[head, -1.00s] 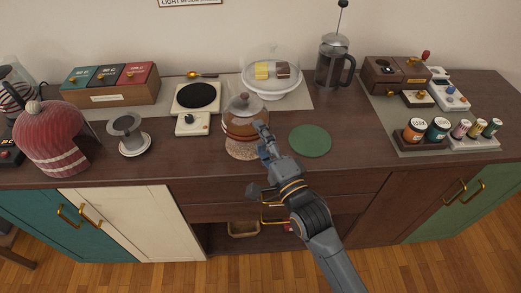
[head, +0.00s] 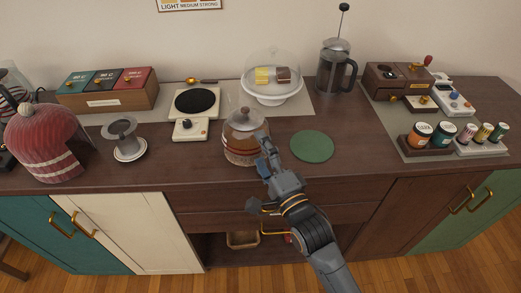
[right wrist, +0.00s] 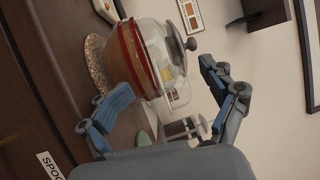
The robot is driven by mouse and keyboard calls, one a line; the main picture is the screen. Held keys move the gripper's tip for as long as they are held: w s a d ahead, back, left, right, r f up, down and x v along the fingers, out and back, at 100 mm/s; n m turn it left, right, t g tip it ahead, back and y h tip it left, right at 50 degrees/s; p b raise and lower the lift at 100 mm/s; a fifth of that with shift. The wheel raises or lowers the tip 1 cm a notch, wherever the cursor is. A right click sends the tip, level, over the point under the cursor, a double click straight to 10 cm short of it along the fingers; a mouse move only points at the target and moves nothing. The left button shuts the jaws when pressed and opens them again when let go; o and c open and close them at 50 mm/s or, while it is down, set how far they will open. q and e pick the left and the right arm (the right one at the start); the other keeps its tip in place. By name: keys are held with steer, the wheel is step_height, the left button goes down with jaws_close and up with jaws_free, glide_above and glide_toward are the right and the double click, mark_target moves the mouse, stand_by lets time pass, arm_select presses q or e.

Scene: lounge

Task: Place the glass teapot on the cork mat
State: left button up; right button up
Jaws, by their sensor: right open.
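The glass teapot (head: 239,140), with amber tea, a red band and a dark-knobbed lid, appears to stand upright on the speckled cork mat (head: 240,161). The teapot hides most of the mat; the mat's edge also shows in the right wrist view (right wrist: 95,65). My right gripper (head: 262,145) is at the teapot's right front side. In the right wrist view, the fingers (right wrist: 172,88) are spread apart, with the teapot (right wrist: 140,60) between and beyond them. Whether a finger touches the glass is unclear. My left gripper is out of view.
A green round mat (head: 312,146) lies right of the teapot. A scale with a black disc (head: 196,103) is behind left, and a domed cake stand (head: 272,90) behind. A french press (head: 334,75) stands at the back. The counter's front edge is close.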

steer(key=shift+s, duration=0.1)
steer(key=b+v, duration=0.1)
steer(key=v, duration=1.1)
steer(key=s+d+f+n+g+h, duration=0.2)
steer(key=f+n+g, duration=0.1)
steer(key=f, duration=1)
steer(key=s+d+f+n+g+h, duration=0.1)
steer(key=d+f+n+g, duration=0.1)
steer(key=f, duration=1.1)
steer(key=s+d+f+n+g+h, duration=0.2)
steer(key=d+f+n+g, duration=0.1)
steer(key=f, duration=0.9)
steer(key=s+d+f+n+g+h, duration=0.1)
steer(key=s+d+f+n+g, duration=0.1)
steer(key=s+f, duration=0.5)
steer(key=s+d+f+n+g+h, duration=0.1)
steer(key=s+d+f+n+g, duration=0.2)
steer(key=s+f, duration=0.4)
steer(key=s+d+f+n+g+h, duration=0.1)
steer(key=s+d+f+n+g, duration=0.1)
steer(key=s+f, duration=0.6)
steer(key=s+d+g, duration=0.1)
steer(key=s+g, duration=0.1)
steer(key=s, duration=0.4)
steer(key=shift+s+d+n, duration=0.25)
steer(key=shift+s+n, duration=0.05)
steer(key=shift+s, duration=0.1)
